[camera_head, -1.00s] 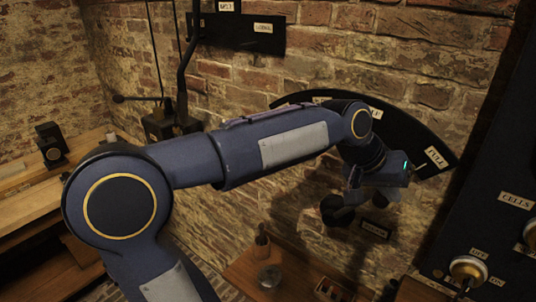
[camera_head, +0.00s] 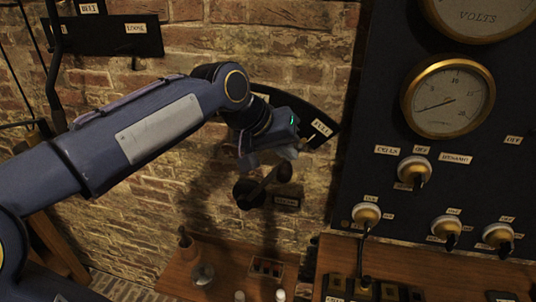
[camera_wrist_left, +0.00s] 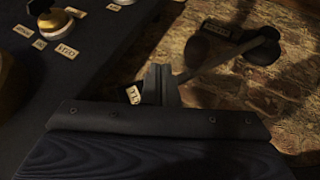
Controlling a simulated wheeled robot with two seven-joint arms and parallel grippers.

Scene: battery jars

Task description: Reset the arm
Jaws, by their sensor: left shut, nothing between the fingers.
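My left arm comes in from the left in the head view. Its gripper (camera_head: 266,160) is in front of the brick wall, just above a dark wall lever (camera_head: 262,184) with a round knob (camera_head: 284,172). The fingers are shut with nothing between them. In the left wrist view the shut fingers (camera_wrist_left: 160,84) point toward the wall, and the lever (camera_wrist_left: 228,60) shows beyond them to the right. Whether the fingers touch the lever cannot be told. The right gripper is not in view.
A dark panel (camera_head: 390,100) with brass gauges (camera_head: 448,98) and knobs stands to the right. A curved dark plate with a label (camera_head: 322,128) is behind the wrist. A wooden bench (camera_head: 225,265) with a glass jar (camera_head: 203,274) lies below. Open space separates the gripper from the panel.

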